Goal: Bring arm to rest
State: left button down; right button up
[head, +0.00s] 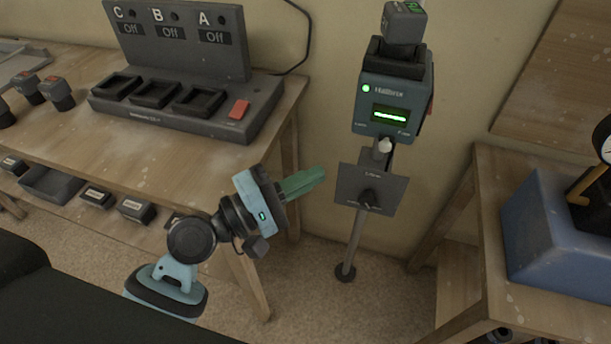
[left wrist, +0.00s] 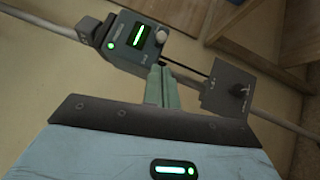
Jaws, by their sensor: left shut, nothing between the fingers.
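My left gripper (head: 318,174) has green fingers that are closed together with nothing between them. In the head view it points right, toward the small grey plate (head: 350,190) with a dark knob on the stand. A gap seems to lie between the fingertips and the plate. In the left wrist view the closed fingers of my left gripper (left wrist: 158,70) point toward the dark meter box (left wrist: 135,40) with a lit green display. The meter box also shows in the head view (head: 380,105), above the plate. My right gripper is in neither view.
A wooden table (head: 70,150) at left carries a charger (head: 180,110) with several slots marked Off. Several small blocks lie on and below it. A wooden table (head: 490,200) at right carries a blue box (head: 550,235). Open floor lies around the stand's foot.

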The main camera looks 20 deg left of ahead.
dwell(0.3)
